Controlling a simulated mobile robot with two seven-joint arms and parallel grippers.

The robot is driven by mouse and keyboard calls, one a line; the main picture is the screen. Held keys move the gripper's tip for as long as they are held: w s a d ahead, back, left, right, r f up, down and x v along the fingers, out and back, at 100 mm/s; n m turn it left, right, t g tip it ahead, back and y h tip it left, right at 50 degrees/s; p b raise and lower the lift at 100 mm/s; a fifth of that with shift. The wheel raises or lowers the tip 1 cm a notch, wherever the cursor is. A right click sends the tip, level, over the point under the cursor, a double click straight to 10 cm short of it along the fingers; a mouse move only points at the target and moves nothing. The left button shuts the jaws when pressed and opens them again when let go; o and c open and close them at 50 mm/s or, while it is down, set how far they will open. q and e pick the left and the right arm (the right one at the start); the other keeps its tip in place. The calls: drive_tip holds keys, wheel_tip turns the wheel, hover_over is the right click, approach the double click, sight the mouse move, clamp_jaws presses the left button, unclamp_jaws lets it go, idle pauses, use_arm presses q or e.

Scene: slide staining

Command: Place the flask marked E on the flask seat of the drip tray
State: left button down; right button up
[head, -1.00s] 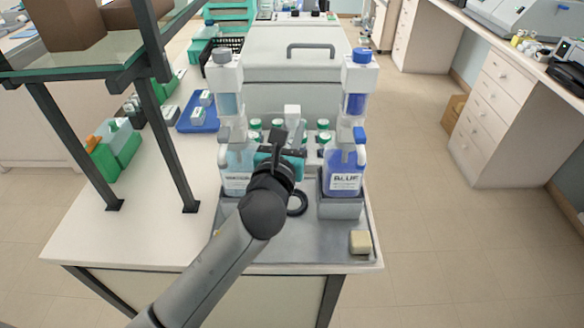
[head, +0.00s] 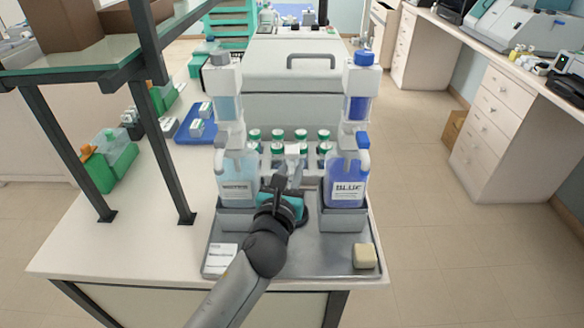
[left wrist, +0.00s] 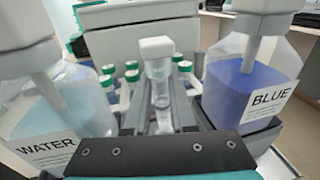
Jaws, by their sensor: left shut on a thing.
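My left gripper (head: 288,184) is shut on a clear flask (left wrist: 161,112) with a white cap (head: 292,149). It holds the flask upright between the WATER and BLUE bottles. No letter E can be read on the flask. The flask also shows between the fingers (left wrist: 158,100) in the left wrist view. The grey drip tray (head: 325,262) lies at the front of the bench. A dark ring (head: 304,216), likely the flask seat, is partly hidden behind my gripper. Whether the flask's base touches anything is hidden. My right gripper is not in view.
The WATER bottle (head: 236,178) stands close on the left and the BLUE bottle (head: 347,180) on the right. Several green-capped bottles (head: 278,135) stand behind. A white card (head: 220,258) and a beige block (head: 365,256) lie on the tray. Shelf posts (head: 165,150) rise at left.

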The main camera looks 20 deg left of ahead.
use_arm(q)
drive_tip(key=shift+f, duration=0.2)
drive_tip(key=c, duration=0.8)
unclamp_jaws()
drive_tip(key=shift+o, duration=0.2)
drive_tip(key=shift+r, duration=0.1)
drive_tip(key=shift+s+r, duration=0.2)
drive_tip(key=shift+r, duration=0.1)
drive_tip(key=s+d, duration=0.1)
drive_tip(key=s, duration=1)
drive_tip(key=shift+s+r, duration=0.3)
